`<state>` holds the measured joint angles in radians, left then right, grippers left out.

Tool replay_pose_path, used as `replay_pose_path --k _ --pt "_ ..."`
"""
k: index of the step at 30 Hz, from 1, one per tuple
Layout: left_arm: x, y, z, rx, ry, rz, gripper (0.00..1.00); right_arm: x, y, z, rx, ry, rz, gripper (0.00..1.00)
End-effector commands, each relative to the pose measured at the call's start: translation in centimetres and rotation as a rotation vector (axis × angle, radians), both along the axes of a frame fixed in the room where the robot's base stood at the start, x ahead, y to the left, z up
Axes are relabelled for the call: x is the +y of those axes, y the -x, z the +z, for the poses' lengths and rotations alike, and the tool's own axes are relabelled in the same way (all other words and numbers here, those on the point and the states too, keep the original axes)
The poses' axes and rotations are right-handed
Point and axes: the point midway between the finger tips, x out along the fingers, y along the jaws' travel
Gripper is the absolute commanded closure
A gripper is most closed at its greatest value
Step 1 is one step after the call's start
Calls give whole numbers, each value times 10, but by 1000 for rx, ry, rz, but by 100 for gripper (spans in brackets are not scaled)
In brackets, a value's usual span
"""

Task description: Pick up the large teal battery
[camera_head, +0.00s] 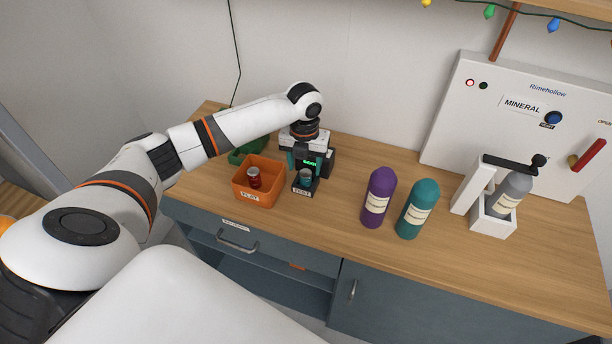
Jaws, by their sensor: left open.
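A teal battery (306,176) stands in the small dark tester (304,189), whose front label seems to read "TEST". A green readout is lit on the tester behind it. My left gripper (308,166) points down right over the tester, with its fingers open above or around the battery's top. I cannot tell whether they touch it. The gripper hides part of the tester. My right gripper is not in view.
An orange bin (258,195) marked "FLAT" holds a red battery (254,177), with a green bin (247,150) behind it. Purple (378,197) and teal (417,209) cylinders stand to the right. A white lever stand (493,218) holds a grey cylinder (513,190). The counter's front right is clear.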

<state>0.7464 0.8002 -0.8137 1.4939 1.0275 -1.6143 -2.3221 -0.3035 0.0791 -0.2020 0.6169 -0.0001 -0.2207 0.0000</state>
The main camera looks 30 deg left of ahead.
Motion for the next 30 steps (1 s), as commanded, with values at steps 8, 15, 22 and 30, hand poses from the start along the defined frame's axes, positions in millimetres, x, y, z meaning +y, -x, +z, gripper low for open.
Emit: replay_pose_path --k 8,15,22,30 --pt "-3 -1 -32 1 -1 0 45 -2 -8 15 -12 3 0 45" --pt "-3 -1 -35 0 -1 0 45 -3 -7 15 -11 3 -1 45" --pt "-3 -1 -35 0 -1 0 82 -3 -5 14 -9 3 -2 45" --pt "-3 -1 -34 -1 -1 0 96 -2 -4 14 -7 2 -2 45"
